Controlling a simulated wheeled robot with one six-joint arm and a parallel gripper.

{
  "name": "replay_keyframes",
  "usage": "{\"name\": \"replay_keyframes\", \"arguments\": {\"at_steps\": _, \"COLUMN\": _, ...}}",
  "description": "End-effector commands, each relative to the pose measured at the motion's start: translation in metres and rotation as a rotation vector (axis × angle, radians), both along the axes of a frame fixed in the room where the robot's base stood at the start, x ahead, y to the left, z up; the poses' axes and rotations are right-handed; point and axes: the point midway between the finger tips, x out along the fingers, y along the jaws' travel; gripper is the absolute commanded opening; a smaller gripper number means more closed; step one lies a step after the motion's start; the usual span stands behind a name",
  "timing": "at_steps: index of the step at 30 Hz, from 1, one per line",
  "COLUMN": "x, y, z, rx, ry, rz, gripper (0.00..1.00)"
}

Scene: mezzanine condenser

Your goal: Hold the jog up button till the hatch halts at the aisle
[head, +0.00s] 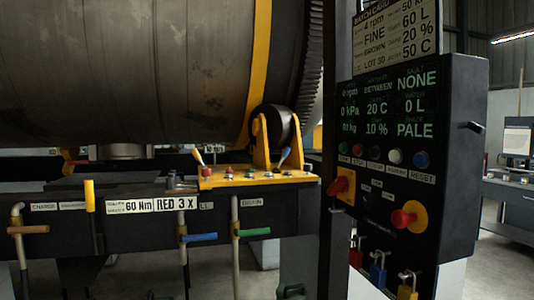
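The dark control panel (455,135) stands at the right. Below its display runs a row of round buttons: green (344,147), red (358,149), black (375,152), white (395,156) and blue (421,159). The blue one is labelled RESET; the other labels are too small to read surely, so I cannot tell which is jog up. The display (416,105) shows 0 rpm and the word BETWEEN. The large grey drum (120,70) fills the upper left; no hatch shows on its visible side. My gripper is not in view.
Red rotary switch (338,185), red knob on yellow (403,217) and padlocks (378,275) are lower on the panel. Pipes with coloured handles (198,237) stand left. A bench (510,205) is far right.

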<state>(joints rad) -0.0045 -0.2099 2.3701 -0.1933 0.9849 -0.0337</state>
Motion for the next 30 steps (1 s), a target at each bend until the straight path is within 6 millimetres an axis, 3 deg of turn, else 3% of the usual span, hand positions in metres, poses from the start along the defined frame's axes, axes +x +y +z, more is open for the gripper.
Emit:
{"name": "replay_keyframes", "arguments": {"at_steps": 1, "x": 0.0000, "y": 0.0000, "z": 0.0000, "rx": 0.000, "ry": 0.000, "rz": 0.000, "gripper": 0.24}}
{"name": "replay_keyframes", "arguments": {"at_steps": 5, "x": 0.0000, "y": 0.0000, "z": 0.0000, "rx": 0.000, "ry": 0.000, "rz": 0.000, "gripper": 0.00}}
{"name": "replay_keyframes", "arguments": {"at_steps": 30, "x": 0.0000, "y": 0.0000, "z": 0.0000, "rx": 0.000, "ry": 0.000, "rz": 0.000, "gripper": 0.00}}
